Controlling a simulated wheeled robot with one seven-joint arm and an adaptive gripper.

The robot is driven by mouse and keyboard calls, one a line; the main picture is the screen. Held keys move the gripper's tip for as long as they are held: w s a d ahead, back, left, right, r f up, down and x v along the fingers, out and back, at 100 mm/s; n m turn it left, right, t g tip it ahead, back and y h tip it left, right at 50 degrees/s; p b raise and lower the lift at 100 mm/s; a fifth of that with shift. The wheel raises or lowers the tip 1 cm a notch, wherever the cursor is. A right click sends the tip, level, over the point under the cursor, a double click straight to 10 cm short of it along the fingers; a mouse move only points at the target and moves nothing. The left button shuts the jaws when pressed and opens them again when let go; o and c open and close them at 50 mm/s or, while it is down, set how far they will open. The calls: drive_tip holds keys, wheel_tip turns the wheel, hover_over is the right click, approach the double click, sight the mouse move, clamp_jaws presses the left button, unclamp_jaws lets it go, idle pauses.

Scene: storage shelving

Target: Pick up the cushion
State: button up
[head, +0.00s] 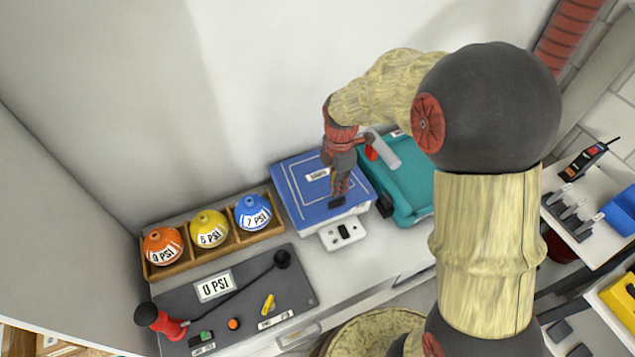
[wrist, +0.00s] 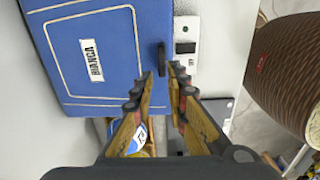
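A round, olive, padded-looking top (head: 375,335) shows at the bottom of the head view, partly hidden by my arm. I cannot tell whether it is the cushion. My gripper (head: 338,199) is well away from it, over the front edge of a blue case (head: 299,199) on the counter. In the wrist view, the blue case (wrist: 112,28) has white trim, a "BIANCA" label and a black handle (wrist: 161,58). My gripper (wrist: 162,72) has its fingertips apart, with the handle between or just beyond them. I see no firm grip on it.
A teal case (head: 408,180) stands right of the blue one. A wooden rack (head: 214,235) of labelled balls and a dark panel with a lever (head: 230,298) are left. A brown ribbed round thing (wrist: 292,75) is at right in the wrist view. Shelves stand at far right.

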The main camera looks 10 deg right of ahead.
sight(337, 200)
drive_tip(key=f+b, duration=0.1)
drive_tip(key=f, duration=0.4)
drive_tip(key=f+b, duration=0.1)
drive_tip(key=f, duration=0.1)
drive_tip(key=shift+d+f+b, duration=0.3)
drive_tip(key=shift+f+b, duration=0.05)
drive_tip(key=shift+f, duration=0.05)
drive_tip(key=shift+s+r, duration=0.1)
clamp_jaws()
